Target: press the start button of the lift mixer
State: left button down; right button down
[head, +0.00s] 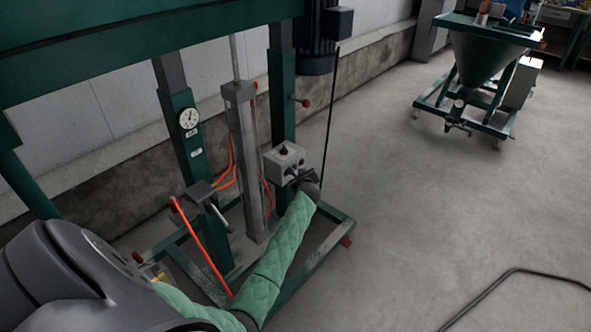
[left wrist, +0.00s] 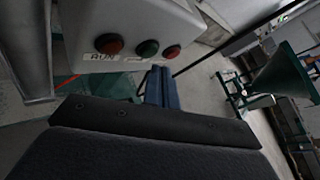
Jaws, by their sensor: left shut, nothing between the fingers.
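The lift mixer (head: 182,140) is a tall green steel frame at the left of the head view. Its light grey control box (head: 284,160) is on the right post, with a dark knob on top. A small label is by the left one. My left gripper (head: 302,177) is shut and empty, close to the box's button face. Its fingertips (left wrist: 161,72) appear just below the green button; contact cannot be told. My right gripper is not in view.
A red-orange hose (head: 201,245) and a lever valve (head: 205,194) are at the mixer's left. A black cable (head: 330,115) hangs right of the box. A green hopper cart (head: 485,65) stands at the back right.

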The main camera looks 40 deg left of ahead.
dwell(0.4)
pick_arm(q)
jog(key=shift+a+p, duration=0.35)
jog(key=shift+a, duration=0.05)
dwell(0.4)
